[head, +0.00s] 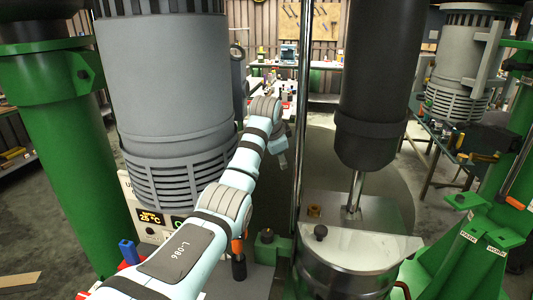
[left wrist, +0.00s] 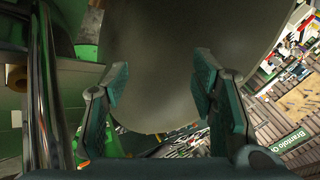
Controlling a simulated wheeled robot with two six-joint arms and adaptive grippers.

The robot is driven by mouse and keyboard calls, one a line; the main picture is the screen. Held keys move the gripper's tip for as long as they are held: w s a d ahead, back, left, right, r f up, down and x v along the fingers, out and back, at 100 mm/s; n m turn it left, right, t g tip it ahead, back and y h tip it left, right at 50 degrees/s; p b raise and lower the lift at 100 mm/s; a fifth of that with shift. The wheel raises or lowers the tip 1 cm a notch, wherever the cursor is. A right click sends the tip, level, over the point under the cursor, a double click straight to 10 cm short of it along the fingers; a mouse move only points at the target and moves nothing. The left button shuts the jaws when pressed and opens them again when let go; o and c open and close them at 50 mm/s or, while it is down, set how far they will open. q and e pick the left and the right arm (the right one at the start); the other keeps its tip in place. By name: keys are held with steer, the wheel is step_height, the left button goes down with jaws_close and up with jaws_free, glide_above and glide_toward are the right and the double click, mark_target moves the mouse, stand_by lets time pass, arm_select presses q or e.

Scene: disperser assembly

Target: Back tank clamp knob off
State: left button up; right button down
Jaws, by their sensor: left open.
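A steel tank (head: 345,280) with a shiny lid stands at the lower middle of the head view. I cannot tell which is the back clamp knob. My left gripper (head: 282,158) is above and behind the tank, apart from both parts, partly hidden by its wrist. In the left wrist view, its two fingers (left wrist: 162,98) are spread and empty, with a large grey rounded surface (left wrist: 160,40) beyond them. My right gripper is out of view.
A black cylinder (head: 372,90) with a steel shaft (head: 355,190) hangs above the tank. A tall steel post (head: 304,100) stands close to my left gripper. A big grey motor housing (head: 165,80) is at left. A green frame (head: 475,245) stands at right.

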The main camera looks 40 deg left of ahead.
arm_select(q)
steer(key=s+d+f+m+g+h+p, duration=0.1)
steer(key=s+d+f+m+g, duration=0.15)
steer(key=s, duration=0.25)
steer(key=s+d+f+m+g+h+p, duration=0.1)
steer(key=s+d+g+h+p, duration=0.1)
steer(key=s+g, duration=0.15)
steer(key=b, duration=0.4)
glide_above(267, 232)
step_height(267, 232, down, 5)
steer(key=shift+m, duration=0.45)
step_height(267, 232, down, 11)
steer(key=shift+s+r, duration=0.1)
steer(key=shift+r, duration=0.05)
steer(key=shift+d, duration=0.1)
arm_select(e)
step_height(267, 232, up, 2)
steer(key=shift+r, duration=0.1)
arm_select(q)
steer(key=shift+c, duration=0.2)
steer(key=c, duration=1.1)
